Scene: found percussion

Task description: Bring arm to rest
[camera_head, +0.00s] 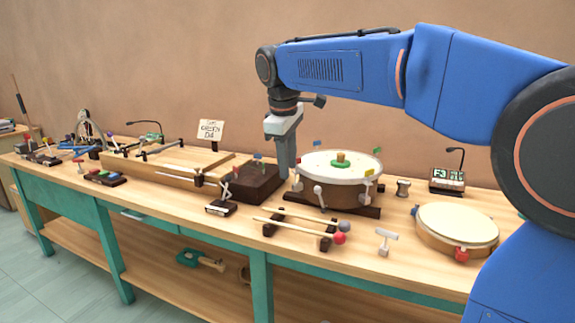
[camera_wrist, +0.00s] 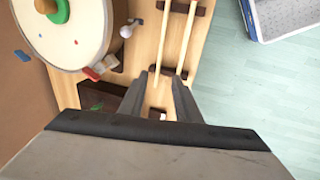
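My blue arm reaches from the right across the upper part of the head view, with its wrist bent downward. My gripper (camera_head: 284,174) points down over the workbench, beside the dark brown block (camera_head: 250,184) and just left of the large drum (camera_head: 338,168). In the wrist view, the two fingers of my gripper (camera_wrist: 158,88) stand apart with bare wood showing between them. Nothing is held. The exact height of the fingertips above the bench is hard to tell.
Two mallets (camera_head: 296,228) lie on dark rests in front of the drum. A small sign (camera_head: 210,130) stands behind the wooden board (camera_head: 165,163). A tambourine-like drum (camera_head: 457,226) sits at right. Bare bench (camera_head: 150,203) shows along the front left.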

